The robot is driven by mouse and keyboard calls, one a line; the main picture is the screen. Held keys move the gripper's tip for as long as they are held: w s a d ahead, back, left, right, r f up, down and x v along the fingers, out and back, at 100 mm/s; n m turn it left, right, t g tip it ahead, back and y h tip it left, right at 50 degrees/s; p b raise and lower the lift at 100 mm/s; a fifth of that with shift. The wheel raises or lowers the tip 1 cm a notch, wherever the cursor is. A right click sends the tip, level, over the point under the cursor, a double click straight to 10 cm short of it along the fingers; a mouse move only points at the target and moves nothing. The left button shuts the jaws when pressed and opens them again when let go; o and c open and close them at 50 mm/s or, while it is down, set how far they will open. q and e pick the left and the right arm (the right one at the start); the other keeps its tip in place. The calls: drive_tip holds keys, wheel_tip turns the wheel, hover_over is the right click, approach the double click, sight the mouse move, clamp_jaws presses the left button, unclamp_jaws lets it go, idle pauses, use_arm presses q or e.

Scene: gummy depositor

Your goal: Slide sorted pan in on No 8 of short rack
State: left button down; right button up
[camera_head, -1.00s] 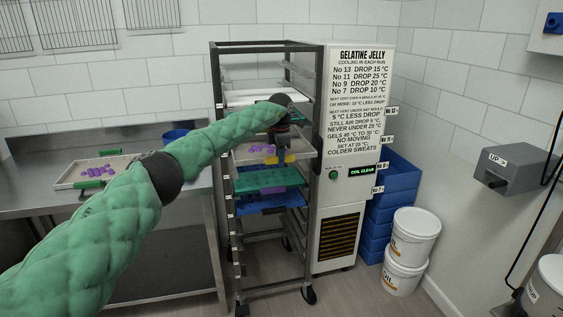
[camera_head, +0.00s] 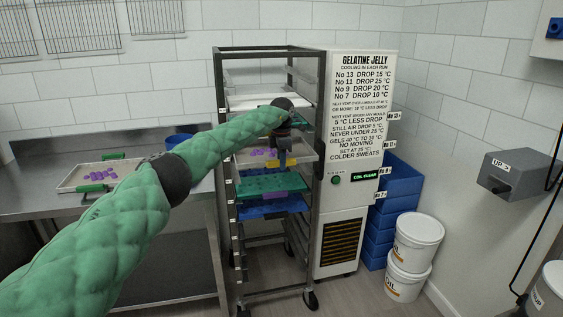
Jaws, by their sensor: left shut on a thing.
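The short rack (camera_head: 314,190) is a dark open frame on castors with pans at several levels. A pale pan (camera_head: 308,151) with purple gummies (camera_head: 263,152) lies level in the rack's middle, with a yellow piece at its front edge. My left gripper (camera_head: 284,163) is at that yellow front piece and shut on it; the wrist hides part of the pan. Whether the pan is fully in cannot be told. Below are a green mould (camera_head: 270,185) with a purple front piece and a blue pan (camera_head: 262,208). My right gripper is not in view.
A white cooling cabinet (camera_head: 345,215) with a printed notice adjoins the rack on the right. Blue crates (camera_head: 400,185) and two white buckets (camera_head: 417,240) stand beyond it. On the steel table (camera_head: 155,210) at left lies another tray (camera_head: 72,181) with purple gummies.

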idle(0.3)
use_arm(q)
drive_tip(key=c, duration=1.2)
unclamp_jaws()
drive_tip(key=shift+f, duration=0.15)
wheel_tip(320, 180, up, 6)
drive_tip(key=shift+r+b, duration=0.2)
drive_tip(key=shift+b, duration=0.75)
drive_tip(key=shift+r, duration=0.75)
